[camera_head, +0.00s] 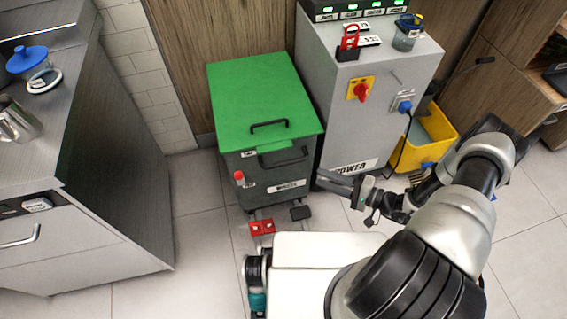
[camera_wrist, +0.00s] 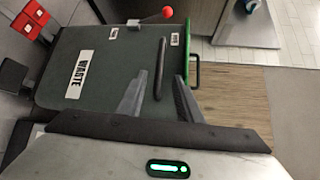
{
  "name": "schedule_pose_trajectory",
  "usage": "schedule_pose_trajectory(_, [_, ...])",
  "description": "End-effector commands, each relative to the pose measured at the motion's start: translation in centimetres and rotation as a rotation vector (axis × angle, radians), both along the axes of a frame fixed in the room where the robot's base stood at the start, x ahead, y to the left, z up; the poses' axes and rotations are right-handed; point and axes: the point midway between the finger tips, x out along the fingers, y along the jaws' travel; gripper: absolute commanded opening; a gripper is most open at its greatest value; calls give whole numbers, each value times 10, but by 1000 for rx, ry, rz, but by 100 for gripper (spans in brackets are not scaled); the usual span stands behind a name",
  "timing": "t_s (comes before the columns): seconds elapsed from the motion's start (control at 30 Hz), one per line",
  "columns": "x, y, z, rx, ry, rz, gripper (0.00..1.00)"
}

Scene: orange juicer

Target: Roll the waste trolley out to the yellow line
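The waste trolley (camera_head: 235,165) is a dark grey-green bin with a bright green lid (camera_head: 262,90) and a "WASTE" label. It stands between the counter and the grey cabinet. A black bar handle (camera_head: 283,160) is on its front; a second handle (camera_head: 268,124) is on the lid. My gripper (camera_head: 322,180) is open, just right of the trolley's front. In the wrist view the front handle (camera_wrist: 160,68) shows between the two open fingertips (camera_wrist: 161,78), with no visible grip on it. A red-knobbed lever (camera_head: 239,178) is on the front left. No yellow line is visible.
Red pedals (camera_head: 262,227) and a black pedal (camera_head: 300,212) are low in front of the trolley. A counter (camera_head: 125,150) stands left, a grey power cabinet (camera_head: 345,120) right, with a yellow bin (camera_head: 435,135) beyond. Tiled floor is free between counter and trolley.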

Motion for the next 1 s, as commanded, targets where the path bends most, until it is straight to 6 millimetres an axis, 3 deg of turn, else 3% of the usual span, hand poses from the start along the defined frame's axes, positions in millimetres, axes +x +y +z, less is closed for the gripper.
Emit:
schedule_pose_trajectory(0.6, [59,114,-19,1,2,7,32])
schedule_pose_trajectory(0.8, [70,133,-22,0,3,5,32])
schedule_pose_trajectory(1.0, [73,138,-22,0,3,4,32])
